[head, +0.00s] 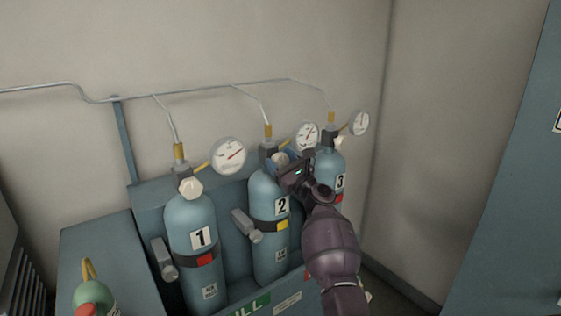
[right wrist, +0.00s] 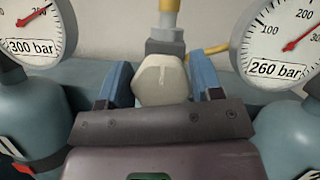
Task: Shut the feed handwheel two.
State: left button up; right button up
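Cylinder 2 (head: 268,228) is a blue bottle with a black band and a yellow tag, standing in the middle of the row. Its pale faceted handwheel (head: 281,159) is at the front of the valve. It also shows in the right wrist view (right wrist: 161,80), below a grey valve block and brass fitting. My right gripper (head: 288,166) is at this handwheel, with its two blue fingers on either side of it. The fingers look spread, with slim gaps beside the wheel, so I see no firm contact. My left gripper is not in view.
Cylinder 1 (head: 191,230) with its handwheel stands left, and cylinder 3 (head: 329,165) stands right, partly behind my right arm. Gauges (head: 229,155) and (head: 306,136) stick out close beside the valves. Thin pipes run up to the wall. A green bottle (head: 93,297) is at lower left.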

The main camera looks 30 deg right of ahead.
jog(key=o, duration=0.3)
jog(key=shift+o, duration=0.2)
jog(key=b+v, duration=0.1)
jog(key=v, duration=1)
jog(key=shift+b, duration=0.35)
jog(key=shift+w+r, duration=0.1)
jog(key=s+a+f+n+g+h, duration=0.25)
jog(key=f+n, duration=0.35)
jog(key=n, duration=0.6)
jog(key=s+a+f+n+g+h, duration=0.2)
jog(key=s+a+f+n+h, duration=0.15)
jog(key=f+n, duration=0.6)
jog(key=s+a+f+n+g, duration=0.1)
jog(key=s+f+n+g, duration=0.1)
jog(key=s+f, duration=0.4)
jog(key=s+a+f+n+g, duration=0.1)
jog(key=s+f+n, duration=0.3)
jog(key=s, duration=0.8)
jog(key=s+a+f+n+g+b, duration=0.1)
jog(key=s+a+f+n+g, duration=0.1)
jog(key=s+f, duration=0.6)
jog(key=shift+s+a+f+n+g, duration=0.15)
jog(key=shift+s+a+n+g, duration=0.25)
jog(key=shift+a+n, duration=0.35)
